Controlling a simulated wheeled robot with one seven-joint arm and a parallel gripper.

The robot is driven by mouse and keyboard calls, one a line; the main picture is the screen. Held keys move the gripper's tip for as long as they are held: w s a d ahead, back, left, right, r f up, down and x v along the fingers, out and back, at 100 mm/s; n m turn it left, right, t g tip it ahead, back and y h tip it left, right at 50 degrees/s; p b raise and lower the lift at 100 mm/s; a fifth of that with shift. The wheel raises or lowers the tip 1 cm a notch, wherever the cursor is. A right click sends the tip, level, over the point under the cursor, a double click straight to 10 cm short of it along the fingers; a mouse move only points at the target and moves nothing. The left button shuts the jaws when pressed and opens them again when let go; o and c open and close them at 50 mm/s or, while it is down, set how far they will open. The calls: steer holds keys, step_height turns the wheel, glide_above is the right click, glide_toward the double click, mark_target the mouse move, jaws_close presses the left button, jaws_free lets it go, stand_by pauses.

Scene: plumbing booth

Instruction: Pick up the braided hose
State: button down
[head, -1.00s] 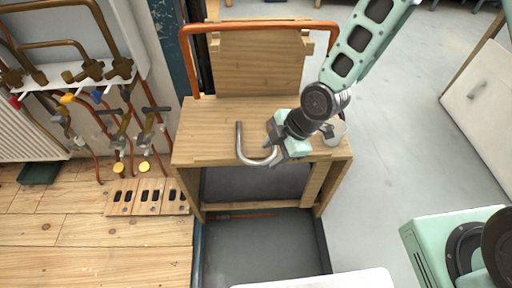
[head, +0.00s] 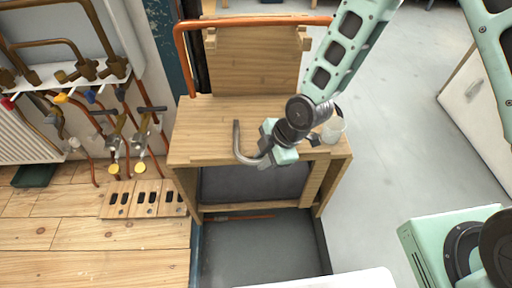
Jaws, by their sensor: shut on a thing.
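The braided hose (head: 239,148) is a grey, J-shaped tube with one end pointing up at the left. My gripper (head: 267,153) is shut on the hose's right part, above the front of the small wooden bench (head: 200,140). My gripper hides the hose's right end. I cannot tell for sure how far the hose is above the bench top.
A bent copper pipe (head: 250,21) spans the bench's back. Copper pipes and valves (head: 115,125) line the left wall. Grey floor (head: 400,130) on the right is clear.

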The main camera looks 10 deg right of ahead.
step_height(320, 180, up, 10)
steer(key=p, duration=0.3)
stand_by(0.7)
